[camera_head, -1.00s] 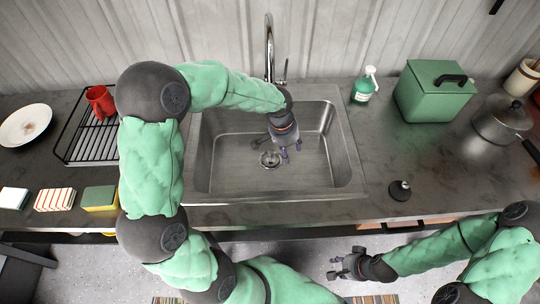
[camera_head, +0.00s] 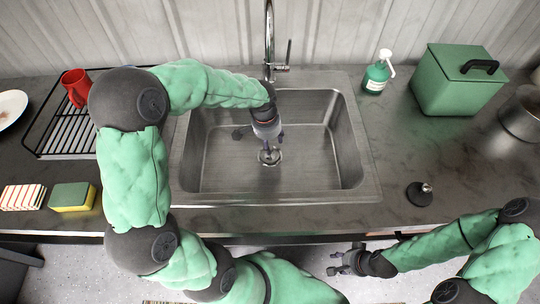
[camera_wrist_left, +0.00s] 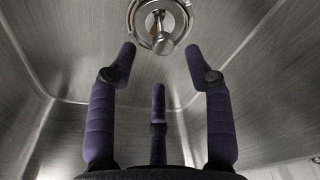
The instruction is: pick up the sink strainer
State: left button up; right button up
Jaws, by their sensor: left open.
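The sink strainer (camera_head: 269,157) is a small round metal piece with a central knob. It sits at the drain in the bottom of the steel sink (camera_head: 215,175). It also shows at the top of the left wrist view (camera_wrist_left: 158,22). My left gripper (camera_head: 267,146) points down into the sink, its fingers close to the strainer in the head view. In the wrist view its purple fingers (camera_wrist_left: 160,65) are spread and empty, with the strainer beyond their tips. My right gripper (camera_head: 337,264) is low in front of the counter, fingers apart, holding nothing visible.
The faucet (camera_head: 269,40) rises behind the sink. A soap bottle (camera_head: 377,75), green box (camera_head: 455,85) and black knobbed stopper (camera_head: 420,194) stand to the right. A dish rack (camera_head: 65,130) with a red mug (camera_head: 77,87) and sponges (camera_head: 72,196) are left.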

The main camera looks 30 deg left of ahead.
pick_arm(q)
jog(key=shift+w+a+f+b, duration=0.1)
jog(key=shift+w+f+b, duration=0.1)
jog(key=shift+f+b, duration=0.9)
jog(key=shift+w+a+f+b, duration=0.15)
jog(key=shift+f+b, duration=0.35)
jog(key=shift+f, duration=1.1)
jog(key=shift+r, duration=0.1)
grip_shut()
